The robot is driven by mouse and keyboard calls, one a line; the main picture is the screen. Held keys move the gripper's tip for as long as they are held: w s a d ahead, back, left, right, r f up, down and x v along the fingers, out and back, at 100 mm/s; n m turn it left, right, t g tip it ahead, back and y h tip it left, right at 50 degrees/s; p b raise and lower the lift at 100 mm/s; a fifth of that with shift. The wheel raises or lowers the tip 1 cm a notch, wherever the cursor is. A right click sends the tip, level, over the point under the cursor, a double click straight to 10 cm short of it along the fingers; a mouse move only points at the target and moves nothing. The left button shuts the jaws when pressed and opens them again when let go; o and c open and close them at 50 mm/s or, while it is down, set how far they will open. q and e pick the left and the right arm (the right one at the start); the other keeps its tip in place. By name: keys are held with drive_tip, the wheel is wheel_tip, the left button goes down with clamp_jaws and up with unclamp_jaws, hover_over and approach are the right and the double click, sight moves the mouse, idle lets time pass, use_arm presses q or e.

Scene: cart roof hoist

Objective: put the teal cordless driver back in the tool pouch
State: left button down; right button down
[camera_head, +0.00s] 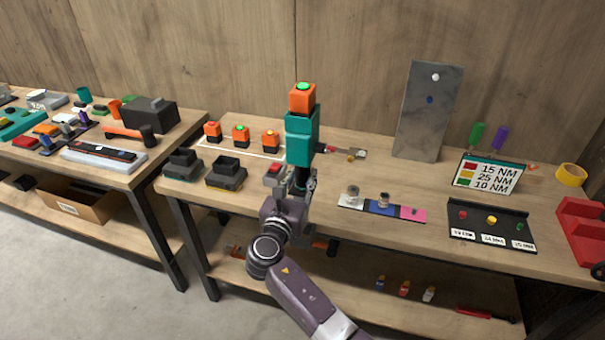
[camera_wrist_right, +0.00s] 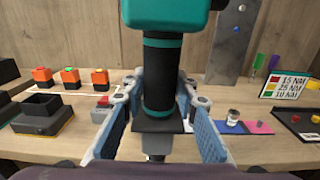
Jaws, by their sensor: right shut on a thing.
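The teal cordless driver (camera_head: 301,136) is held upright by my right gripper (camera_head: 290,187) above the front of the middle bench. An orange block with a green top (camera_head: 302,98) shows at its upper end. In the right wrist view, the driver's dark handle with teal bands (camera_wrist_right: 162,75) stands between the two fingers of my right gripper (camera_wrist_right: 160,115). A black plate (camera_wrist_right: 158,126) is at the handle's lower end. The driver's top is cut off in that view. I cannot make out a tool pouch for sure in either view. My left gripper is not in view.
Two black docks (camera_head: 225,172) and several orange blocks (camera_head: 240,136) stand left of the driver. A strip of coloured pads (camera_head: 382,208), a grey upright plate (camera_head: 428,110) and a torque sign (camera_head: 488,176) are to the right. A second bench (camera_head: 90,165) at left holds tools and a dark box (camera_head: 150,113).

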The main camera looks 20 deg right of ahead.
drive_tip(key=shift+f+b, duration=5)
drive_tip(key=shift+f, duration=2.3)
drive_tip(key=shift+f+b, duration=0.55)
drive_tip(key=shift+f, duration=0.2)
